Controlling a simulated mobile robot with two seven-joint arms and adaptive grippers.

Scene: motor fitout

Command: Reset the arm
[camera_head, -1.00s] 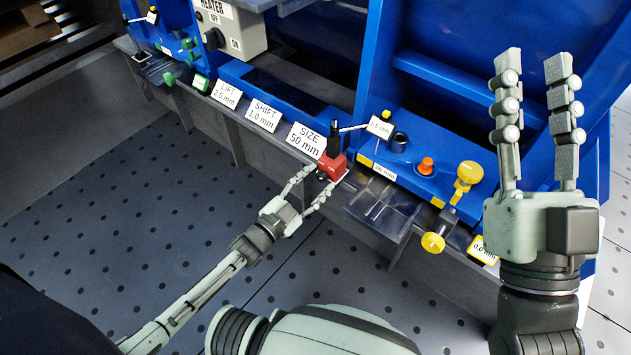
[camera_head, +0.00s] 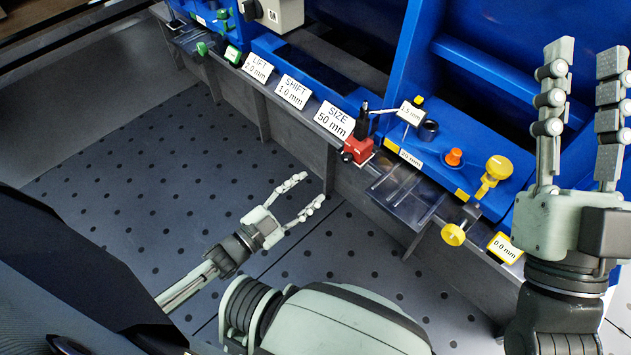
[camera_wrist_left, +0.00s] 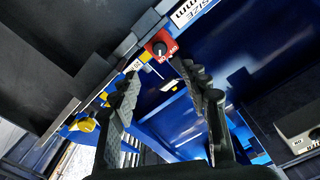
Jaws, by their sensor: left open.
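My left gripper (camera_head: 313,188) is open and empty over the floor in the head view. Its fingertips point up and right, apart from the small red block (camera_head: 358,151) with a black knob on the bench edge. In the left wrist view, the two dark fingers (camera_wrist_left: 158,72) are spread, and the red block (camera_wrist_left: 158,44) shows beyond the gap between them. My right gripper (camera_head: 586,60) stands upright at the right of the head view, its fingers apart and nothing between them.
The blue machine (camera_head: 465,150) runs along the bench edge, with SIZE (camera_head: 334,119), SHIFT (camera_head: 293,91) and LIFT (camera_head: 257,67) labels. A yellow knob (camera_head: 454,235) juts out at the front. The dark perforated floor (camera_head: 150,170) below the left gripper is clear.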

